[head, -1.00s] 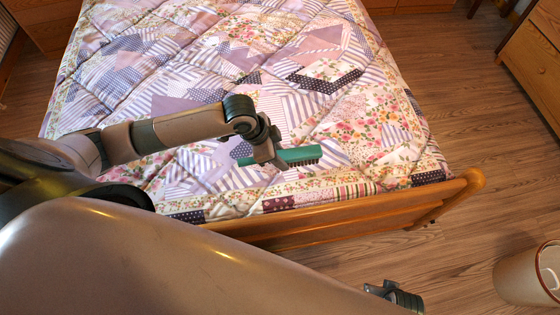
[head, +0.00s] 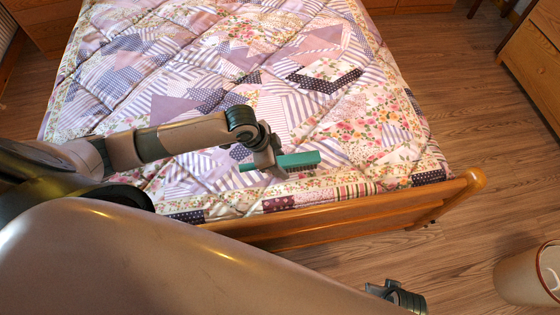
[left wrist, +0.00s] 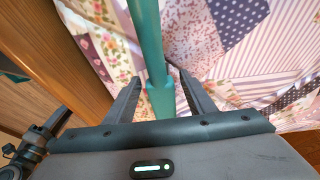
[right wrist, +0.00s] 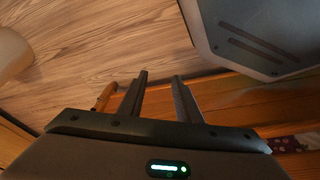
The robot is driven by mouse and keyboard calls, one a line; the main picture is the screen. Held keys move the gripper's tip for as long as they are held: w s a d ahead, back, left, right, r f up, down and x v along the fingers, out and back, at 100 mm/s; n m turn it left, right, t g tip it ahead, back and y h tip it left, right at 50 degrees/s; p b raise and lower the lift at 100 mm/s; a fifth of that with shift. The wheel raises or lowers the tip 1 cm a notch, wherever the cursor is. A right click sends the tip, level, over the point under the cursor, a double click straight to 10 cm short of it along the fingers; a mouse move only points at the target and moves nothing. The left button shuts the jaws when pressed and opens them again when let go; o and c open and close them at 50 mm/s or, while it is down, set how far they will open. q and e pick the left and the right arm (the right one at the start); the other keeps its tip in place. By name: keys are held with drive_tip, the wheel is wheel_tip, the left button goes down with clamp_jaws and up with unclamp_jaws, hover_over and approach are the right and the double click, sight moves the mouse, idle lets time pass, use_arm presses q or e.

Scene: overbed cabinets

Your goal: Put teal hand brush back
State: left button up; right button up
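The teal hand brush (head: 302,159) is over the foot end of the bed, pointing right from my left gripper (head: 268,163) in the head view. In the left wrist view the brush (left wrist: 148,40) runs between the two fingers (left wrist: 158,80), which close on its handle. Its bristles are hardly visible now. I cannot tell exactly how high it is above the quilt. My right gripper (head: 398,296) is low, beyond the footboard. In the right wrist view its fingers (right wrist: 160,78) are apart with nothing between them.
A patchwork quilt (head: 215,60) covers the bed, with a wooden footboard (head: 350,215) at its near end. A beige bin (head: 522,277) stands on the floor at lower right. A wooden cabinet (head: 535,60) stands at upper right. The wood floor (head: 470,150) between is clear.

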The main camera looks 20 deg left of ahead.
use_arm(q)
drive_tip(key=shift+r, duration=0.1)
use_arm(e)
drive_tip(key=shift+w, duration=0.15)
use_arm(q)
drive_tip(key=shift+s+a+r, duration=0.1)
drive_tip(key=shift+a+r, duration=0.15)
drive_tip(key=shift+r, duration=0.3)
drive_tip(key=p+v, duration=0.1)
drive_tip(key=v, duration=0.9)
drive_tip(key=shift+s+a+r, duration=0.1)
drive_tip(key=shift+s+r, duration=0.05)
drive_tip(key=shift+r, duration=0.25)
use_arm(e)
drive_tip(key=f, duration=0.3)
drive_tip(key=shift+s+f, duration=0.3)
drive_tip(key=shift+s, duration=0.1)
drive_tip(key=shift+r, duration=0.15)
